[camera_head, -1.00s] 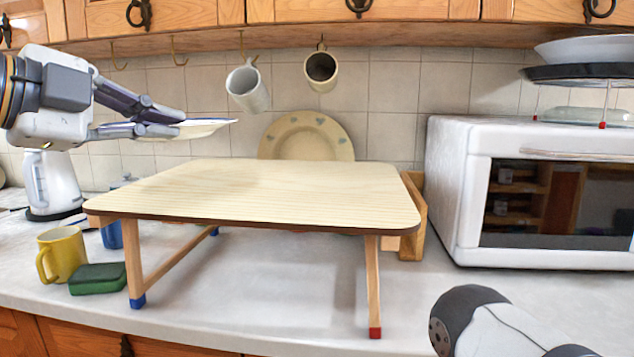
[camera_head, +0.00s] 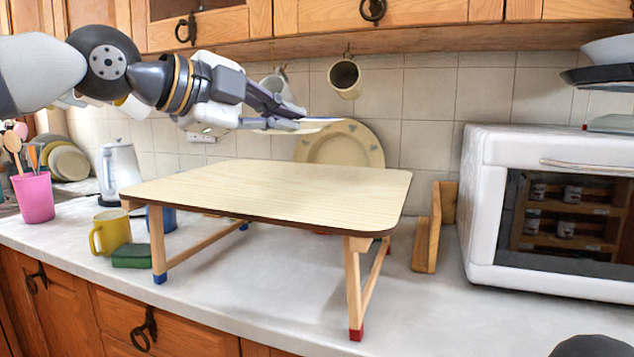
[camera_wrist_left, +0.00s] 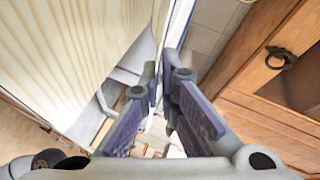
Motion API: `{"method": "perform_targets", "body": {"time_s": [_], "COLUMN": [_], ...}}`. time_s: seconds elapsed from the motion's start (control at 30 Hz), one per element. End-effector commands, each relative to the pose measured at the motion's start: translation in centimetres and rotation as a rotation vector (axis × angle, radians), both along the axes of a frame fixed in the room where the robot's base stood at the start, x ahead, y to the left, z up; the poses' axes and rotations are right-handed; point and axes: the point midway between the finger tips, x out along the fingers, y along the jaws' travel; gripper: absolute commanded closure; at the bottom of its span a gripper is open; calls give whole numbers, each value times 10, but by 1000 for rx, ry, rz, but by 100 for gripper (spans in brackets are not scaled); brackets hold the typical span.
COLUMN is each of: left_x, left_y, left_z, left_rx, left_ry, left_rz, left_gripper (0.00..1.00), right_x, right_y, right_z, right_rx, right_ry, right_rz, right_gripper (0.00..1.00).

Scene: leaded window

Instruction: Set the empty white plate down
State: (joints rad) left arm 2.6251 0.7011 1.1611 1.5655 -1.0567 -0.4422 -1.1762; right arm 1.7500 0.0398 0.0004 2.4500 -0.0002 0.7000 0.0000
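The empty white plate (camera_head: 322,119) shows nearly edge-on in the head view, held above the back of the small folding table (camera_head: 270,187). My left gripper (camera_head: 290,123) is shut on its rim, and the fingers hide part of it. In the left wrist view the plate (camera_wrist_left: 179,28) is a thin pale edge between the fingertips (camera_wrist_left: 163,84). There is a gap between the plate and the tabletop, and the bare part of the tabletop is clear. My right gripper is out of view.
A cream plate (camera_head: 352,146) leans on the tiles behind the table. A mug (camera_head: 345,78) hangs above it. A white microwave (camera_head: 478,200) stands right. A yellow mug (camera_head: 112,232), green sponge (camera_head: 132,257) and kettle (camera_head: 121,168) are left.

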Motion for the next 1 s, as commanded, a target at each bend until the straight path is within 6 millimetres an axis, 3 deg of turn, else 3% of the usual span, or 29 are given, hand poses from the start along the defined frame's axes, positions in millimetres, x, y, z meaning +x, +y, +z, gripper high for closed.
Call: {"method": "perform_targets", "body": {"time_s": [0.07, 0.2, 0.43, 0.63, 0.97, 1.0], "left_x": [12, 23, 33, 30, 33, 33], "left_y": [-23, -44, -64, -63, -61, -60], "left_z": [-12, -42, -69, -84, -97, -99], "left_rx": [5, 3, 5, 3, -1, 1], "left_ry": [-1, -4, -5, -18, -4, -1], "left_rz": [-4, -2, -3, -2, 0, 1], "left_gripper": [100, 100, 100, 100, 100, 93], "right_x": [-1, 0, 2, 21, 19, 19], "right_y": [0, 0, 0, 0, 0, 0], "right_z": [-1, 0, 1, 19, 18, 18], "right_rx": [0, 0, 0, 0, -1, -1], "right_ry": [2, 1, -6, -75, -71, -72], "right_rz": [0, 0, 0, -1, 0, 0], "right_gripper": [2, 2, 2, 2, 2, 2]}}
